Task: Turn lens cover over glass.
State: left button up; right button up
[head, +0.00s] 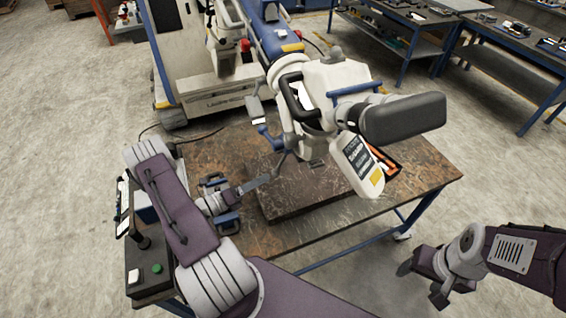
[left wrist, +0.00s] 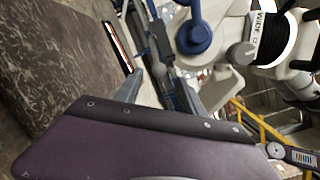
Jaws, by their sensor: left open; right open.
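The microscope head (head: 335,85) is white with blue parts and hangs over the worktable on a jointed arm. A dark grey rounded part (head: 405,118) juts from its right side; I cannot tell whether this is the lens cover. The glass cannot be made out. In the left wrist view, a round blue part (left wrist: 195,37) shows beyond the fingers; its role is unclear. My left gripper (head: 279,163) is open, below and left of the microscope head; it shows no clear contact. It also shows in the left wrist view (left wrist: 172,88). My right gripper (head: 422,284) is open and empty, right of the table.
The worn brown worktable (head: 235,150) carries a raised dark plate (head: 300,195). A control box with a green button (head: 157,268) stands at its left. A white panel with a dark label (head: 358,165) hangs under the microscope head. Side benches (head: 415,40) stand behind right.

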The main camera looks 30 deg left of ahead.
pick_arm(q)
jog(key=p+x, duration=0.4)
jog(key=x, duration=0.5)
jog(key=shift+w, duration=0.2)
jog(key=shift+f, duration=0.2)
jog(key=c, duration=0.4)
jog(key=shift+d, duration=0.1)
grip_shut()
